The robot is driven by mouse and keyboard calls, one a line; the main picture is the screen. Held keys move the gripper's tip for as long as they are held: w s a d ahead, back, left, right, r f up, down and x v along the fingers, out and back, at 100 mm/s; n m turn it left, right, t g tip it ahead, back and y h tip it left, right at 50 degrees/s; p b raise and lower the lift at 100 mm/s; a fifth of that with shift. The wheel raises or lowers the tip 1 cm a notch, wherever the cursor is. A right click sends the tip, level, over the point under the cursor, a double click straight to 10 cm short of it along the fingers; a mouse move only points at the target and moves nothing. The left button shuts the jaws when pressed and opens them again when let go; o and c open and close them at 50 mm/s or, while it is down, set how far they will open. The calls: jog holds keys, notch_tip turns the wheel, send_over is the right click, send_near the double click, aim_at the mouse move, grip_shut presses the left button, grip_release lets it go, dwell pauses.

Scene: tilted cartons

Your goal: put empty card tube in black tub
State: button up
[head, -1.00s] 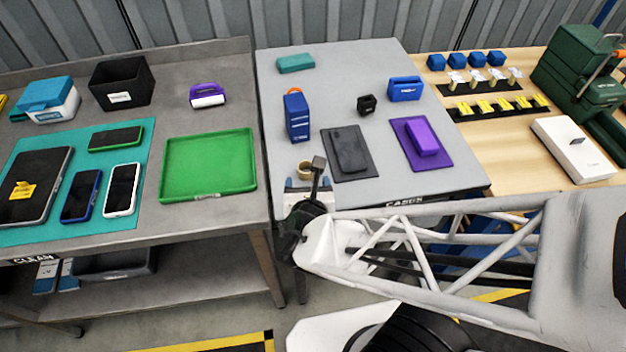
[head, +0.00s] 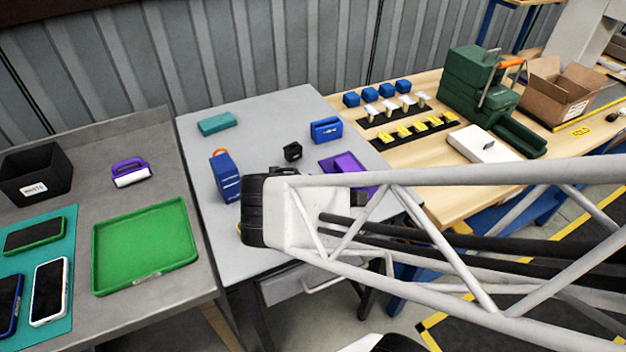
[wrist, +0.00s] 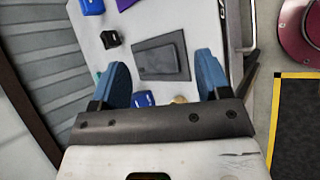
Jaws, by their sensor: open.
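The black tub (head: 36,174) stands upright on the grey bench at the far left of the head view, with a white label on its front. The card tube (wrist: 180,99) shows only as a small tan piece at the palm edge between my fingers in the wrist view. In the head view my wrist hides most or all of it. My gripper (wrist: 162,60) is open, its two blue fingers wide apart with nothing held between them. It is over the front part of the grey table; its height above it is unclear.
A blue upright box (head: 225,178) stands close behind my wrist. A small black item (head: 292,151), a blue case (head: 326,130) and a teal block (head: 217,123) are farther back. A green tray (head: 145,245) lies between this table and the tub.

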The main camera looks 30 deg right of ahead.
jog(key=s+a+r+m+g+y, duration=0.1)
jog(key=s+r+m+y, duration=0.1)
jog(key=r+m, duration=0.3)
jog(key=s+r+m+g+y, duration=0.1)
jog(key=r+m+y, duration=0.3)
jog(key=m, duration=0.6)
jog(key=shift+s+a+r+g+y, duration=0.4)
jog(key=shift+g+y, duration=0.1)
jog(key=shift+g, duration=0.2)
jog(key=shift+o, duration=0.5)
jog(key=shift+w, duration=0.1)
